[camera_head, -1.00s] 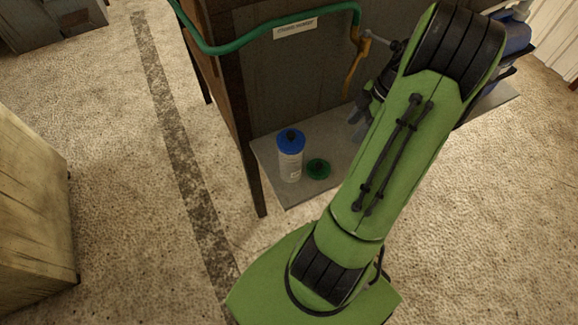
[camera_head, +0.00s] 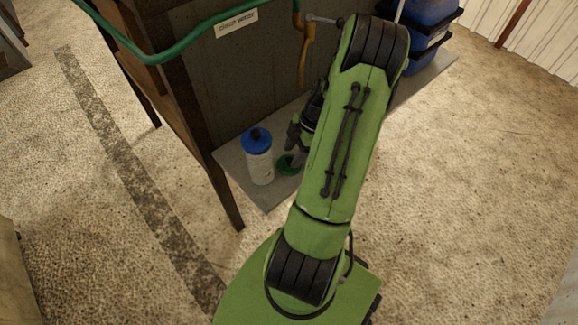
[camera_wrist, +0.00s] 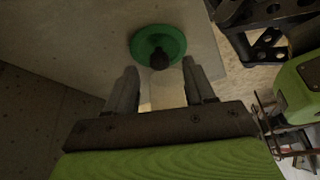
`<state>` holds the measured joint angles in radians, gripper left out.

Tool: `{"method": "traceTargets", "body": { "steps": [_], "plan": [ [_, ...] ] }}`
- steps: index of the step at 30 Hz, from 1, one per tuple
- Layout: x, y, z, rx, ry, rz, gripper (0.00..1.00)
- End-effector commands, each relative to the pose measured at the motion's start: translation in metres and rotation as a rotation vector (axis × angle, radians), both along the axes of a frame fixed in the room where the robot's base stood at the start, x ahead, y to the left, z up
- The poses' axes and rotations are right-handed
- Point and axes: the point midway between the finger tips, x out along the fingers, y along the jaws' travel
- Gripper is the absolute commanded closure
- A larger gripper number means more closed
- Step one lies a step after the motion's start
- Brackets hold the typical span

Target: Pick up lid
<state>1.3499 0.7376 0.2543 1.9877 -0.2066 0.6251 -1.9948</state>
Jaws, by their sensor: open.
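The lid is a small round green disc with a dark knob. In the head view the lid (camera_head: 284,168) lies on the grey low shelf, just right of a white bottle with a blue cap, and my arm hides part of it. In the wrist view the lid (camera_wrist: 147,40) lies beyond the fingertips, its dark knob in line with the gap between them. My gripper (camera_wrist: 163,75) is open and empty, its two fingers apart. In the head view my gripper (camera_head: 294,140) is close to the lid and partly hidden behind my arm.
The white bottle with blue cap (camera_head: 258,158) stands upright left of the lid. The grey shelf (camera_head: 262,200) has its front edge near. A table leg (camera_head: 228,205) stands at its left. A green hose (camera_head: 160,58) runs above. Blue bins (camera_head: 428,50) are at the right.

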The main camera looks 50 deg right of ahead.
Motion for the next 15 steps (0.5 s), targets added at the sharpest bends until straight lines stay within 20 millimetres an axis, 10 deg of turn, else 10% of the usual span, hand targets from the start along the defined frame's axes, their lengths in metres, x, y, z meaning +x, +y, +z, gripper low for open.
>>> {"method": "traceTargets", "body": {
  "steps": [11, 15],
  "plan": [
    [0.005, 0.008, -0.024, 0.0, 0.001, -0.002, 0.46],
    [0.005, 0.008, -0.024, 0.0, 0.001, -0.002, 0.68]
  ]
}}
